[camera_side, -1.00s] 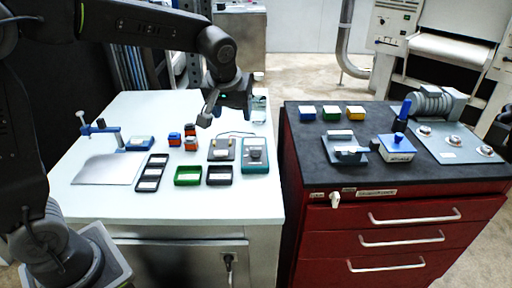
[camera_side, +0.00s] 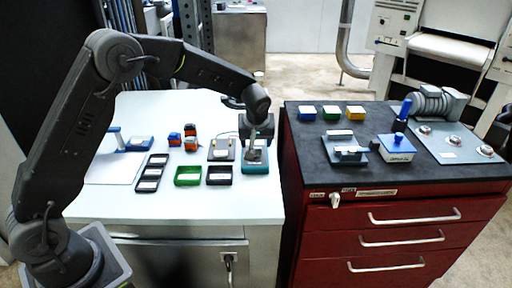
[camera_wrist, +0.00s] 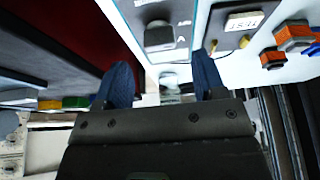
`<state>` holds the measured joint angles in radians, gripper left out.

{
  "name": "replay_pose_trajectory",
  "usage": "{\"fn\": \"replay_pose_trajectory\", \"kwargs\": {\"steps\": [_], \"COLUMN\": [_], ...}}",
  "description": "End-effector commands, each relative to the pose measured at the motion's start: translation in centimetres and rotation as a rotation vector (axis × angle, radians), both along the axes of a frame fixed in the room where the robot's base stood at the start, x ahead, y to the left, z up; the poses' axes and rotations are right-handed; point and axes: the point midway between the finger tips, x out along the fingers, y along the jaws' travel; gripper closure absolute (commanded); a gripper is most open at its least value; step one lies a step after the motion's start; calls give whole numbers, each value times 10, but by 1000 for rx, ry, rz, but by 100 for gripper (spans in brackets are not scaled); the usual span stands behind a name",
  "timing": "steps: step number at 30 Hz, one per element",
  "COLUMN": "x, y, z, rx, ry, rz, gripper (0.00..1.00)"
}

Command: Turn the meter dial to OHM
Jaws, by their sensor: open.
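The meter (camera_side: 256,168) is a teal-edged box with a grey face near the right edge of the white table. Its dark dial (camera_wrist: 158,36) shows in the wrist view beyond my fingertips, with printed labels beside it. One label reads like "A"; the dial's setting is too blurred to tell. My gripper (camera_wrist: 160,78) is open and empty. In the side view my gripper (camera_side: 257,145) is low over the meter and hides most of its face. I cannot tell from there whether it touches the meter.
A small display unit (camera_side: 222,149) stands just left of the meter. Black and green trays (camera_side: 188,176) lie in front, and orange and blue blocks (camera_side: 190,140) sit further left. A red cabinet (camera_side: 380,215) with a dark top stands right, across a gap.

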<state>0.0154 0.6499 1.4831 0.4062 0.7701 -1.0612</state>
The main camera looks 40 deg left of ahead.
Motion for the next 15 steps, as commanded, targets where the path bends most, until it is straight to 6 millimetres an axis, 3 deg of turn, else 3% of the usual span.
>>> {"fn": "replay_pose_trajectory", "kwargs": {"steps": [6,15], "x": [8,11], "y": [8,11], "z": [-29,-38], "rx": [1,1], "ry": [1,-1], "rz": [0,0], "gripper": [36,36]}}
